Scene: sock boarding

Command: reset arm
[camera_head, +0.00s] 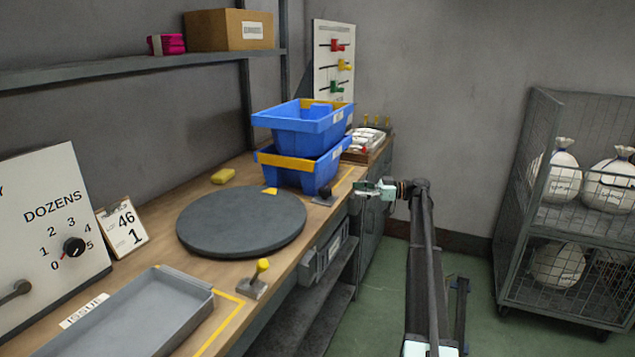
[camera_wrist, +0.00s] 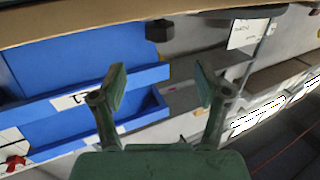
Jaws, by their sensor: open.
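My gripper (camera_head: 372,188) is at the right edge of the workbench in the head view, beside the blue bins. In the wrist view my gripper (camera_wrist: 160,90) has its two fingers spread apart, with nothing between them. The stacked blue bins (camera_head: 310,128) stand on the bench just left of my gripper, and their blue walls (camera_wrist: 70,60) also show at the left of the wrist view. A dark knob-like object (camera_wrist: 160,30) shows beyond the fingers.
A round dark turntable (camera_head: 242,220) and a grey tray (camera_head: 145,312) occupy the workbench. A yellow-handled stamp (camera_head: 260,278) stands near its front edge. A wire cage cart (camera_head: 565,220) with white sacks stands at the right. Green floor (camera_head: 480,275) lies open between them.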

